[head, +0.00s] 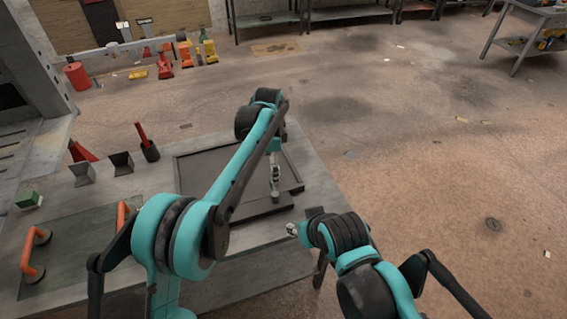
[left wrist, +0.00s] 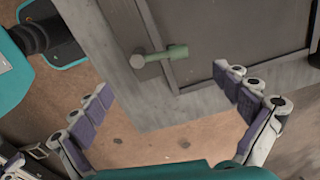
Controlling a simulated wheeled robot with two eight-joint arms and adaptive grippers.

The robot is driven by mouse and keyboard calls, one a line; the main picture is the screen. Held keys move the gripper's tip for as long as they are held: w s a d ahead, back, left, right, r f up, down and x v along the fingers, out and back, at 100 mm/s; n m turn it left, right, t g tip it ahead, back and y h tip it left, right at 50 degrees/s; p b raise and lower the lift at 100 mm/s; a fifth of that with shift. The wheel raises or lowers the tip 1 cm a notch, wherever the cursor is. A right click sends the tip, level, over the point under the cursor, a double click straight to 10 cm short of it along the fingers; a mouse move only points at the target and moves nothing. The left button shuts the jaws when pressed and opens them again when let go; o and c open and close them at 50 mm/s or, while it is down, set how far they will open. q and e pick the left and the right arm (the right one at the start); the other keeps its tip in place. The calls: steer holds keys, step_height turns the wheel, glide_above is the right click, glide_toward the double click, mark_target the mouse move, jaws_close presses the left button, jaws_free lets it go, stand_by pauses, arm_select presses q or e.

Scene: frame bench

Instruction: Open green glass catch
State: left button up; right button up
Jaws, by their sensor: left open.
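The green catch (left wrist: 176,52) shows in the left wrist view as a short green bar with a grey round end (left wrist: 138,61), on the edge of a dark framed panel (left wrist: 225,30). I cannot make out the catch in the head view. My left gripper (left wrist: 166,84) is open, with its purple-padded fingers apart and nothing between them; the catch lies beyond the gap, apart from the fingers. In the head view the left gripper (head: 275,191) hangs over the dark frame's near right part. My right gripper (head: 292,230) is small and partly hidden near the bench's right edge.
A greenish panel (head: 85,250) with two orange handles (head: 34,255) lies on the bench at left. A green block (head: 28,200), dark holders (head: 122,163) and a red-handled tool (head: 142,134) stand behind it. Open floor lies right of the bench.

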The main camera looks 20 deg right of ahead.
mark_target(274, 189)
arm_select(q)
steer(key=shift+w+d+f, duration=0.15)
steer(key=shift+d+f, duration=0.15)
steer(key=shift+d, duration=0.15)
step_height(274, 189, down, 7)
steer(key=shift+a+f+b, duration=0.1)
steer(key=shift+f+b, duration=0.1)
steer(key=shift+b, duration=0.9)
steer(key=shift+s+r, duration=0.1)
steer(key=shift+s, duration=0.1)
steer(key=c, duration=1.6)
